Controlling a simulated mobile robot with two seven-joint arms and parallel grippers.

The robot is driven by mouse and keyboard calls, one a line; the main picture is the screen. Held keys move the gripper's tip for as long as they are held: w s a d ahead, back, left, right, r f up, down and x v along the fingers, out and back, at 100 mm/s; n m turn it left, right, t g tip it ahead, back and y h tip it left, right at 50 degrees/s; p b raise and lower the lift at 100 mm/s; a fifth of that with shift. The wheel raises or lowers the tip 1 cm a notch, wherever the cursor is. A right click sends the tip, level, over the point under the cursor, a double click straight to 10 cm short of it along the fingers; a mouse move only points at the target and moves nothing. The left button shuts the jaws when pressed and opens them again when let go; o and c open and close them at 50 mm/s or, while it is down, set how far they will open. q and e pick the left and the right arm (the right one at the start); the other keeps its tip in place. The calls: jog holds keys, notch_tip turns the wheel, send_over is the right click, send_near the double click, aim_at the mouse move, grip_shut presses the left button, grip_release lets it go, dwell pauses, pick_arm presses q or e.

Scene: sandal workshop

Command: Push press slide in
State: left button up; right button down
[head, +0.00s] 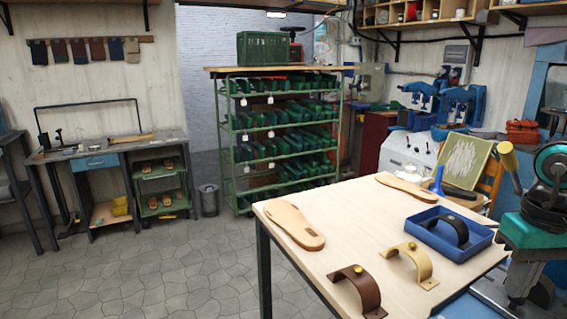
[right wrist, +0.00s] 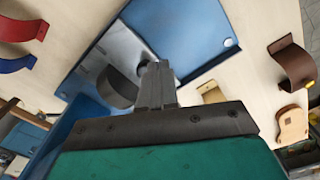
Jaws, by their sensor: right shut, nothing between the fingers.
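The press shows only in part. Its blue base (head: 462,306) is cut off at the bottom right of the head view, with a grey metal slide plate (head: 488,292) beside my gripper. In the right wrist view, a blue plate (right wrist: 195,30) lies beyond the fingers, with the grey slide (right wrist: 122,48) and a dark curved piece (right wrist: 115,88) at its left. My right gripper (head: 517,288) is shut and empty, close over the slide. Its fingers (right wrist: 157,75) overlap the slide in the right wrist view; I cannot tell whether they touch it. My left gripper is out of view.
The wooden table (head: 345,225) holds two tan soles, a brown strap (head: 360,288), a tan strap (head: 410,262) and a blue tray (head: 425,238) with a black strap. Red (right wrist: 22,30) and blue straps (right wrist: 18,64) lie left in the right wrist view. Floor at left is clear.

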aim_at(510, 302)
jog(key=shift+f, duration=0.15)
dwell(0.5)
jog(key=shift+f+b, duration=1.8)
jog(key=shift+f, duration=0.45)
jog(key=shift+r, duration=0.15)
jog(key=shift+w+d, duration=0.35)
jog(key=shift+d, duration=0.3)
jog(key=shift+w+d, duration=0.35)
jog(key=shift+d, duration=0.25)
jog(key=r+p, duration=0.6)
jog(key=r, duration=0.1)
jog(key=shift+s+a, duration=0.2)
jog(key=shift+a, duration=0.1)
